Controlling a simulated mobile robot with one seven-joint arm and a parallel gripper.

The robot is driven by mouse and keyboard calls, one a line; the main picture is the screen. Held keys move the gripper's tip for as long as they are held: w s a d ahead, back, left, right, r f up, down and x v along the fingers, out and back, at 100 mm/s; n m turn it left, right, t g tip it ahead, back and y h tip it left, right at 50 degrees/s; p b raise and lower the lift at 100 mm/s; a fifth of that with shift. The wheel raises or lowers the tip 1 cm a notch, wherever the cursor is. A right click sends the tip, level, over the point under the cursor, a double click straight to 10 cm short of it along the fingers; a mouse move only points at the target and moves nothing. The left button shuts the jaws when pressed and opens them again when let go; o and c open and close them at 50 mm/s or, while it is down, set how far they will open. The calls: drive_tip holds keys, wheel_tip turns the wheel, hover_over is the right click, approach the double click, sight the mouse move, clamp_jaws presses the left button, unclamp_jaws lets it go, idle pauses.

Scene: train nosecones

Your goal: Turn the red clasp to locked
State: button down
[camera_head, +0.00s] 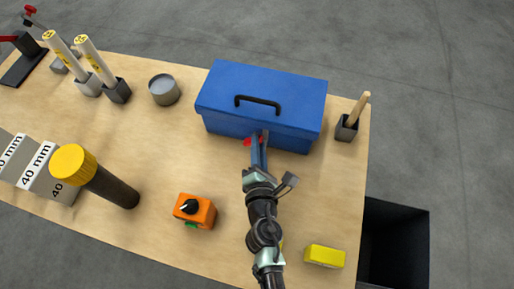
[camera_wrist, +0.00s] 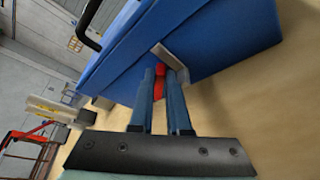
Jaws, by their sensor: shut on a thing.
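The red clasp (camera_head: 247,142) is on the front face of a closed blue toolbox (camera_head: 268,88) with a black handle. My gripper (camera_head: 259,136) reaches the front of the toolbox, its blue fingers on the clasp. In the wrist view the clasp shows as a red piece (camera_wrist: 160,69) between the two fingertips (camera_wrist: 160,75), just below a grey metal plate (camera_wrist: 167,56). The gripper is shut on the clasp. The fingers hide part of it, so I cannot tell its exact turn.
An orange box with a black knob (camera_head: 194,210) and a yellow block (camera_head: 324,256) lie near the table's front. A dark cylinder with a yellow cap (camera_head: 75,164) is at left. A grey holder with a wooden handle (camera_head: 347,126) stands right of the toolbox. A black bin (camera_head: 398,245) is beyond the table's right edge.

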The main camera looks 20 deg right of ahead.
drive_tip(key=shift+f+m, duration=0.1)
drive_tip(key=shift+m, duration=0.2)
idle(0.4)
drive_tip(key=c, duration=0.9)
unclamp_jaws()
drive_tip(key=shift+s, duration=0.1)
drive_tip(key=shift+d+f, duration=0.1)
